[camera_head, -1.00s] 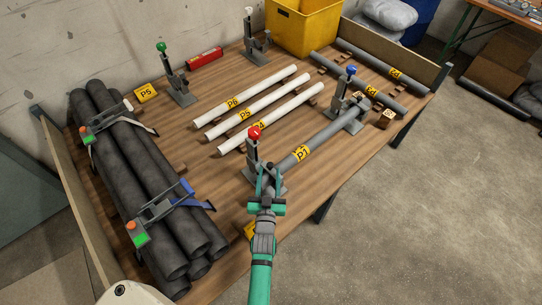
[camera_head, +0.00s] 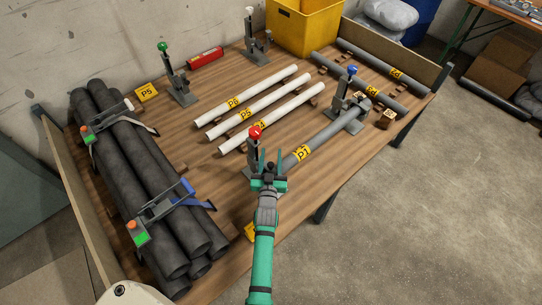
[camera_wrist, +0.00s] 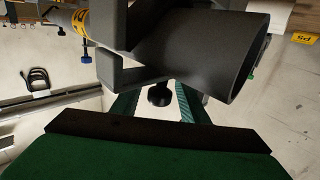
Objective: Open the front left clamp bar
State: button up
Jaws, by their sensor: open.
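The front left clamp, with a red knob (camera_head: 255,132) on a grey upright, stands near the table's front edge, at the left end of the grey pipe P1 (camera_head: 325,138). Its upright shows just left of my gripper (camera_head: 271,156), and its lower part is partly hidden by my gripper. My gripper is open, with its teal fingers apart and pointing away from me. In the wrist view, the open end of a dark pipe (camera_wrist: 200,50) and a grey clamp part (camera_wrist: 115,70) lie ahead of the fingers. A small black knob (camera_wrist: 160,95) shows between the fingers. I cannot tell whether they touch anything.
A blue-knobbed clamp (camera_head: 351,72) holds the other end of P1. Several white pipes (camera_head: 262,108) lie behind. Green-knobbed (camera_head: 164,48) and white-knobbed (camera_head: 249,12) clamps stand farther back. A strapped bundle of dark pipes (camera_head: 150,185) fills the left side.

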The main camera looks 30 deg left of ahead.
grip_shut()
jog(key=shift+w, duration=0.1)
jog(key=shift+d+r, duration=0.1)
jog(key=shift+d, duration=0.05)
